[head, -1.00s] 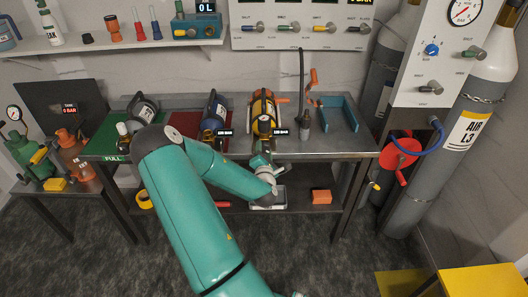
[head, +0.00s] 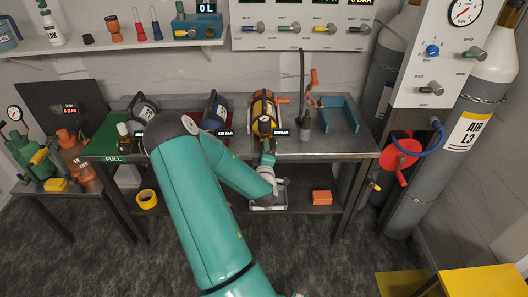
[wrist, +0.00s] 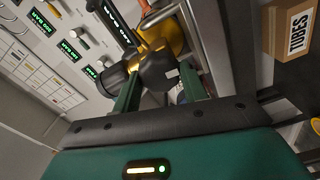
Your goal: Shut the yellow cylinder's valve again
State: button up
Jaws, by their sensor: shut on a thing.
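The yellow cylinder (head: 263,108) lies on the bench with its valve end toward the front edge. In the wrist view its yellow body (wrist: 165,30) shows beyond a dark valve knob (wrist: 158,72). My gripper (wrist: 160,85) has its two green fingers on either side of this knob, shut on it. In the head view my gripper (head: 267,157) reaches up to the cylinder's front end from below the bench edge. My fingers hide part of the knob, and I cannot tell how far it is turned.
A dark upright tool (head: 305,125) and a blue bracket (head: 340,115) stand to the right. An orange block (head: 321,197) lies on the lower shelf. The bench's right front is clear.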

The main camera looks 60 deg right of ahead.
jog(key=shift+s+d+m, duration=0.1)
jog(key=shift+s+m, duration=0.05)
jog(key=shift+m, duration=8.6)
jog(key=shift+s+d+m, duration=0.1)
jog(key=shift+s+m, duration=0.05)
jog(key=shift+m, duration=8.6)
jog(key=o, duration=1)
jog(key=shift+f, duration=0.1)
jog(key=shift+a, duration=0.15)
